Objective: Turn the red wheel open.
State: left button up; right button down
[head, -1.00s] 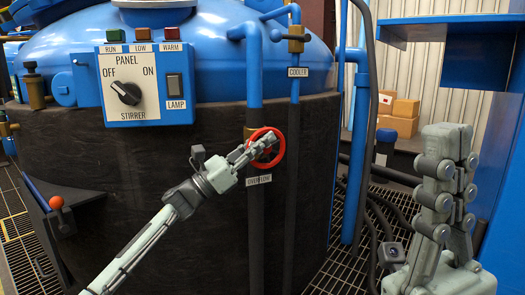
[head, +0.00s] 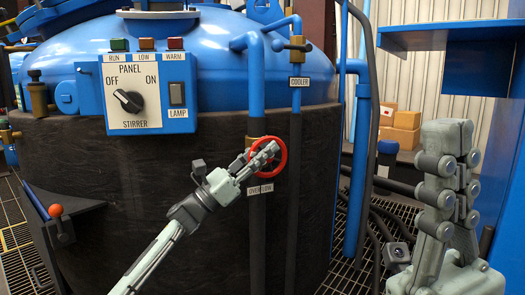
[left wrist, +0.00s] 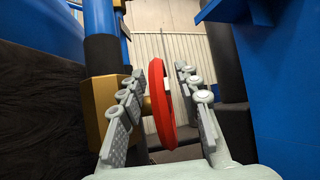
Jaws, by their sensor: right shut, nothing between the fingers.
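The red wheel (head: 282,157) sits on the pipe at the front of the blue and black vessel, just above the "OVERFLOW" label (head: 261,189). My left gripper (head: 264,154) reaches up to it from the lower left and covers part of its rim and hub. In the left wrist view the wheel (left wrist: 160,105) shows nearly edge-on between the two open fingers (left wrist: 160,88). A gap shows between the wheel and the right-hand finger; contact with the left-hand finger cannot be told. My right gripper (head: 452,140) is shut and empty at the right, well away from the wheel.
The stirrer panel (head: 148,92) with knob and lamps is left of the wheel. A lever with an orange ball (head: 56,210) is at lower left. The cooler pipe (head: 295,130) runs close right of the wheel. A brass fitting (left wrist: 102,105) is beside the left finger.

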pick_arm(q)
jog(key=v, duration=1.2)
jog(key=shift+c, duration=0.2)
